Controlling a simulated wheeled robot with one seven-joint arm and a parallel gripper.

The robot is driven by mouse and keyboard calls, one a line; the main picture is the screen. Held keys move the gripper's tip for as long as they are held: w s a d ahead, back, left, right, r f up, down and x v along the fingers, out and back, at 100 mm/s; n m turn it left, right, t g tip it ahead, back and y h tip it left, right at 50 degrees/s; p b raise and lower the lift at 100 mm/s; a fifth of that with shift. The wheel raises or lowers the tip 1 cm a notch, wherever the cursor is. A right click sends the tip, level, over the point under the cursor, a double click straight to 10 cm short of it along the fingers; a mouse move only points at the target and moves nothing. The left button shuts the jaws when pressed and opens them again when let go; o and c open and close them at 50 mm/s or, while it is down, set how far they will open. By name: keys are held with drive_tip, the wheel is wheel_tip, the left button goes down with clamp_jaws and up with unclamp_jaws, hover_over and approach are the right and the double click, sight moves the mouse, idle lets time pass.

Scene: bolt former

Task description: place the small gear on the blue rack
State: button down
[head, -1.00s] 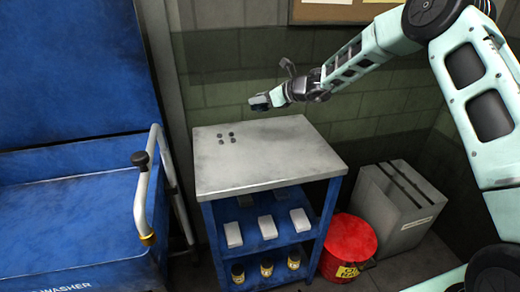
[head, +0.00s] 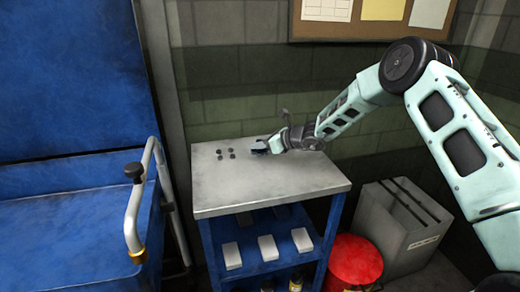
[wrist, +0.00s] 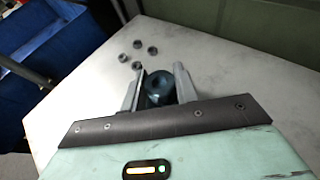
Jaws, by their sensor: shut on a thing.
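My gripper (wrist: 158,80) is shut on a small dark blue-grey gear (wrist: 159,92) with a hole in its middle. In the head view my gripper (head: 268,146) is low over the back part of the blue rack's grey top (head: 268,184). The gear is small and dark there, at the fingertips. I cannot tell whether it touches the top. The blue rack (head: 222,222) has blue posts and shelves below this top.
Several small dark nuts (wrist: 138,65) lie on the top, left of my gripper. White boxes (head: 232,255) sit on a shelf below. The top's front is clear.

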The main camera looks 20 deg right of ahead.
drive_tip(key=shift+f, duration=1.05)
drive_tip(key=shift+f, duration=0.2)
drive_tip(key=c, duration=1.1)
unclamp_jaws()
